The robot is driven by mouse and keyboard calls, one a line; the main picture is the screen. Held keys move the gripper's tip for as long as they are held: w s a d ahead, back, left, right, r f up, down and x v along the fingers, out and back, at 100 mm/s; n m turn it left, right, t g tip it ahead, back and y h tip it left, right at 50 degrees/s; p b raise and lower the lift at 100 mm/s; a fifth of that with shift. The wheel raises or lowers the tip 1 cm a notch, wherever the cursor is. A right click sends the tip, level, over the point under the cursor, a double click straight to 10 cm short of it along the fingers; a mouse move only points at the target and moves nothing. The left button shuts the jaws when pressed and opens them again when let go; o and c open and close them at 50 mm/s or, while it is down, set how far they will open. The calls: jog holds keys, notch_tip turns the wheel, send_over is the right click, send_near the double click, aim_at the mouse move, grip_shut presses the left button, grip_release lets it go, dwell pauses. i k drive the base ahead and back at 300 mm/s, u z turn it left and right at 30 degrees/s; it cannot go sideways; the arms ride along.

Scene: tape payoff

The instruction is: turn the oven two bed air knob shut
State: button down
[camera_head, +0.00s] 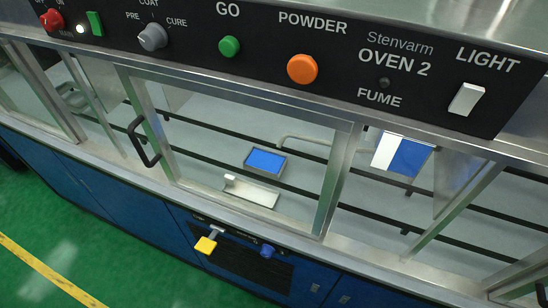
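The front of the oven marked OVEN 2 (394,62) fills the view. Low on its blue front is a dark panel with a yellow square handle (206,244) on a metal stem and a small blue knob (267,251) to its right. I see no bed air label, so I cannot tell which of these, if either, is the bed air knob. Whether either is open or shut is not clear. My gripper is not in view.
A black door handle (143,141) sticks out. Green floor (110,255) is clear at lower left.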

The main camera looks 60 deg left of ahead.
aim_at(267, 251)
jog(key=u, duration=2.85)
jog(key=k, duration=0.9)
jog(key=i, duration=0.9)
jog(key=u, duration=0.6)
